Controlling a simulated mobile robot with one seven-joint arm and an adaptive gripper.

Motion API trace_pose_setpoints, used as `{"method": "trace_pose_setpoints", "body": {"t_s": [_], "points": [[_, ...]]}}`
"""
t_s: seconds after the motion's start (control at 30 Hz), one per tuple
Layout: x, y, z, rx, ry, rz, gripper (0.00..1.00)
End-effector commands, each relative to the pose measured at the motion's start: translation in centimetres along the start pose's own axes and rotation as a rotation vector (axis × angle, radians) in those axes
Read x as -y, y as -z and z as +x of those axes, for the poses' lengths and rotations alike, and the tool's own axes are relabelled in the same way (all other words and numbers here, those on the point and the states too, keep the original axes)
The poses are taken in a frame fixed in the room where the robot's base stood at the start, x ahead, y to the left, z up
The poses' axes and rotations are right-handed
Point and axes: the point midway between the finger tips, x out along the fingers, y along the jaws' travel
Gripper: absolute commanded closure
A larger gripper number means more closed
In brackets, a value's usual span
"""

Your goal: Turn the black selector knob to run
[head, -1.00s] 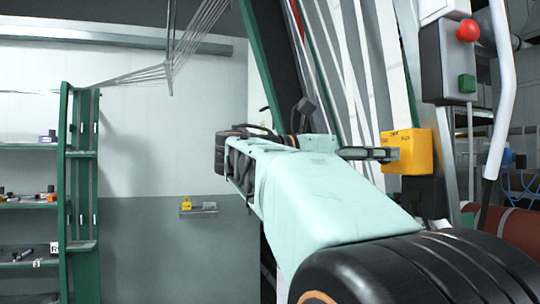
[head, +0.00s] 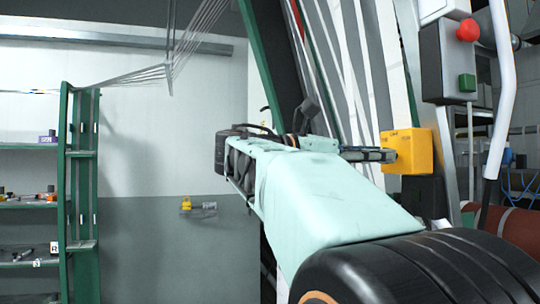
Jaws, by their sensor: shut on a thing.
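A yellow box (head: 408,152) is mounted to the right of my arm, on the machine's frame. My gripper (head: 388,155) reaches to the left side of this box, its dark fingers pointing right and their tips at the box. The gripper is shut on the black selector knob. The knob itself is hidden by the fingers, so its pointer and setting cannot be read. Part of the lettering on the box is covered too.
A grey control box with a red button (head: 467,30) and a green button (head: 467,83) hangs above right of the yellow box. A white pipe (head: 502,110) runs down beside it. White webbing strands pass behind my arm. Green shelves (head: 80,190) stand far left.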

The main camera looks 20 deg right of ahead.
Motion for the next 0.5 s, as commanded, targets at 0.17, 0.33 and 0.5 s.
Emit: {"method": "trace_pose_setpoints", "body": {"t_s": [0.17,0.33,0.5], "points": [[0.09,0.07,0.02,0.000,0.001,0.147,1.00],[0.13,0.12,0.00,0.000,0.000,0.292,1.00],[0.16,0.17,0.00,0.000,0.000,0.418,1.00]]}}
